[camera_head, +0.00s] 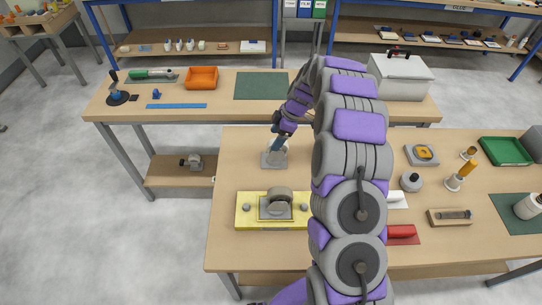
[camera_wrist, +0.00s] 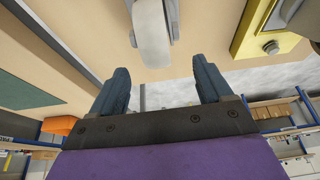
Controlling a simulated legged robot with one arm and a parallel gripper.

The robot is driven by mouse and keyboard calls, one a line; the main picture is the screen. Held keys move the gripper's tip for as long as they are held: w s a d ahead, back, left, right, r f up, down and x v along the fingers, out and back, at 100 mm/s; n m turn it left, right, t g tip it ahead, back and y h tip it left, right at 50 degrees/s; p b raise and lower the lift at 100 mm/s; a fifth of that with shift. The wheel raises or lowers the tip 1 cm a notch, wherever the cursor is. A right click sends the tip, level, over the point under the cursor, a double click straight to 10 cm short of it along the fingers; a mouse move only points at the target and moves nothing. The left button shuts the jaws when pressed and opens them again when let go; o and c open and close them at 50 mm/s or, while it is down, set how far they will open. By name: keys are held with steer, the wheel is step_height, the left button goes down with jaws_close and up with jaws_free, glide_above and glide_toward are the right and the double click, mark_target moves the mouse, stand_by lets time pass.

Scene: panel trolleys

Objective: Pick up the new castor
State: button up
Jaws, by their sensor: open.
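A castor with a pale wheel stands on its grey mounting plate (camera_head: 269,163) on the near bench, wheel up; its upper part is partly hidden by my gripper. In the wrist view its pale wheel (camera_wrist: 151,35) shows at top centre, beyond the fingertips and between their lines. My gripper (camera_head: 279,142) is directly over this castor, pointing down. In the wrist view my gripper (camera_wrist: 161,72) has its two dark blue fingers apart, with nothing held between them. A second castor with a grey wheel (camera_head: 280,195) sits on a yellow block (camera_head: 245,221) nearer the front edge.
The yellow block also shows at right in the wrist view (camera_wrist: 250,25). A grey castor-like part (camera_head: 194,161) lies on a lower shelf. Right of my arm are a red-handled tool (camera_head: 401,232), a white tool (camera_head: 396,198) and a wooden block (camera_head: 449,218). Bench left of the castor is clear.

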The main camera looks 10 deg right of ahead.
steer(key=shift+d+f, duration=0.2)
steer(key=shift+d, duration=0.35)
steer(key=shift+d+f, duration=0.15)
steer(key=shift+d, duration=0.4)
steer(key=shift+d+f, duration=0.15)
steer(key=shift+f, duration=0.2)
steer(key=a+f+b, duration=0.1)
steer(key=a+f, duration=0.3)
steer(key=shift+w+a+b, duration=0.1)
steer(key=shift+b, duration=0.2)
steer(key=shift+a, duration=0.25)
steer(key=shift+d+r, duration=0.1)
steer(key=shift+d, duration=0.85)
steer(key=shift+c, duration=0.9)
steer(key=shift+d, duration=0.4)
steer(key=c, duration=0.3)
steer(key=shift+a, duration=1.05)
steer(key=c, duration=0.6)
steer(key=shift+d, duration=0.1)
steer(key=c, duration=0.3)
steer(key=shift+d, duration=0.7)
jaws_close()
